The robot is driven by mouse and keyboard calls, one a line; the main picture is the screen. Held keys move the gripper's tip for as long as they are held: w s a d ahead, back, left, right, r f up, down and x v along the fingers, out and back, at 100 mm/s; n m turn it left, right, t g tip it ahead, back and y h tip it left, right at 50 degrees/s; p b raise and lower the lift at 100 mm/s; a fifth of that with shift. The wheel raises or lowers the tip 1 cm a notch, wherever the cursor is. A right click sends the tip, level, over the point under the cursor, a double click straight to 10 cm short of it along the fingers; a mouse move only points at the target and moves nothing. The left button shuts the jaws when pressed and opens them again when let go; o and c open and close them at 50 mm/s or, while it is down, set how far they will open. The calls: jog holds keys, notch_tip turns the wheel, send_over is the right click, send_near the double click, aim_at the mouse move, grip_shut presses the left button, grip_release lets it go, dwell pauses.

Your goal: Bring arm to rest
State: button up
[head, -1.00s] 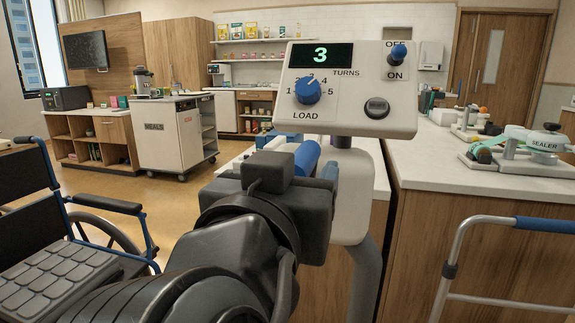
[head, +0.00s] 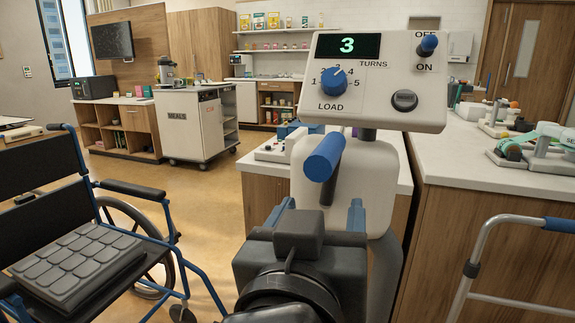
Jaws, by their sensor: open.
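My gripper (head: 316,215) is in the lower middle of the head view, low in front of the white exercise machine (head: 345,185). Its two blue fingers stand apart with nothing seen between them. The machine's blue crank handle (head: 323,157) is above the gripper and clear of it. The machine's panel (head: 376,80) shows a green 3 on its turns display (head: 347,46). Its blue load dial (head: 333,78) and the blue-tipped switch (head: 427,46) are on the same panel. The switch's lever sits between the OFF and ON labels.
A wheelchair (head: 135,189) stands at the left, and a walker frame (head: 490,240) is at the lower right. Wooden counters with white tops (head: 470,170) stand behind the machine. A meals cart (head: 195,130) is farther back. Open floor (head: 215,215) lies between wheelchair and machine.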

jog(key=s+d+f+n+g+y, duration=0.1)
jog(key=s+d+f+n+y, duration=0.15)
jog(key=f, duration=0.55)
jog(key=s+d+f+n+y, duration=0.1)
jog(key=d+f+n+y, duration=0.15)
jog(key=f, duration=0.55)
jog(key=s+d+f+g+y, duration=0.1)
jog(key=s+d+f, duration=0.35)
jog(key=s, duration=0.25)
jog(key=s+d+f+g, duration=0.1)
jog(key=s+d+f, duration=0.2)
jog(key=s+f, duration=0.3)
jog(key=s+d+r+m+h, duration=0.1)
jog(key=s+d+r+m, duration=0.15)
jog(key=s, duration=0.55)
jog(key=s+d+r+m, duration=0.1)
jog(key=s+d, duration=0.2)
jog(key=s, duration=0.5)
notch_tip(320, 180, up, 14)
jog(key=p, duration=1.3)
jog(key=shift+s+f+t+p, duration=0.2)
jog(key=shift+t+p, duration=0.1)
jog(key=shift+p, duration=0.1)
